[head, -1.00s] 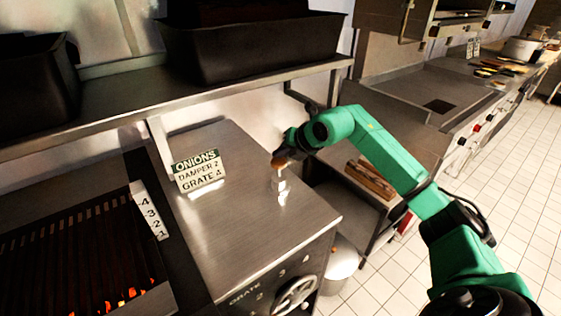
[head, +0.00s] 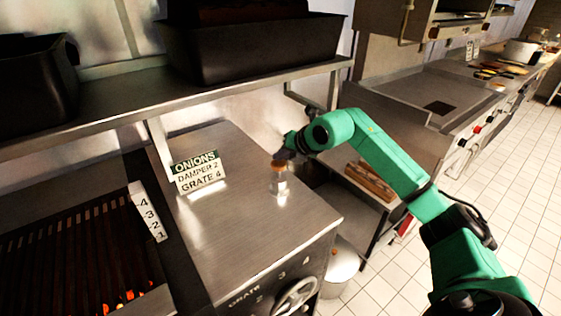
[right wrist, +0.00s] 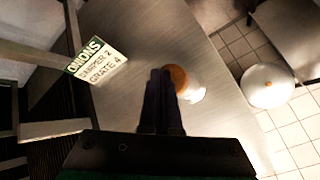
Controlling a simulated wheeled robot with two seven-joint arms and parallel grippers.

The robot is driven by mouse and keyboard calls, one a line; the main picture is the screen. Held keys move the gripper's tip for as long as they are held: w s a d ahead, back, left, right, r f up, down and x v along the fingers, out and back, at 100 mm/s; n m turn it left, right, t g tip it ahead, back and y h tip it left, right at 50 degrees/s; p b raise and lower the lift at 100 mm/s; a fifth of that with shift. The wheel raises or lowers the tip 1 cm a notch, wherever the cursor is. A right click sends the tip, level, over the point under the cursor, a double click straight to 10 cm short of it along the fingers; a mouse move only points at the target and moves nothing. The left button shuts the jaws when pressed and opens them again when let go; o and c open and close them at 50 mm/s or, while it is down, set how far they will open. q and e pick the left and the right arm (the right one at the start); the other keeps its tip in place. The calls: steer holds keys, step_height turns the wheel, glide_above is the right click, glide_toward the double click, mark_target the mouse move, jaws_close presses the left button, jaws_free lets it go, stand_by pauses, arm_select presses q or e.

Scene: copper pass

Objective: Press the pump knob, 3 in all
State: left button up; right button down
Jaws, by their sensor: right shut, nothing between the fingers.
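The pump has an orange-brown knob (head: 279,165) on a pale, shiny body (head: 279,184) that stands upright on the steel counter (head: 235,240). In the right wrist view the knob (right wrist: 177,78) shows just right of the fingertips, with the pale body partly behind it. My right gripper (head: 284,154) is shut and empty, close beside and above the knob; its dark fingers (right wrist: 160,75) lie together in the wrist view. I cannot tell whether they touch the knob. My left gripper is in neither view.
A sign reading ONIONS, DAMPER 2, GRATE 4 (head: 198,172) stands left of the pump. A glowing grill (head: 75,255) lies at the left. A shelf with a black bin (head: 250,50) hangs behind. A handwheel (head: 296,297) is on the counter's front.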

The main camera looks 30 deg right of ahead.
mark_target(281, 163)
steer(key=shift+s+f+b, duration=0.1)
steer(key=shift+f+b, duration=1)
steer(key=shift+f, duration=0.35)
stand_by(0.6)
stand_by(0.4)
steer(key=shift+r+p, duration=1.5)
steer(key=shift+r, duration=0.65)
step_height(281, 163, up, 5)
steer(key=p, duration=0.4)
steer(key=shift+r, duration=0.15)
stand_by(1.0)
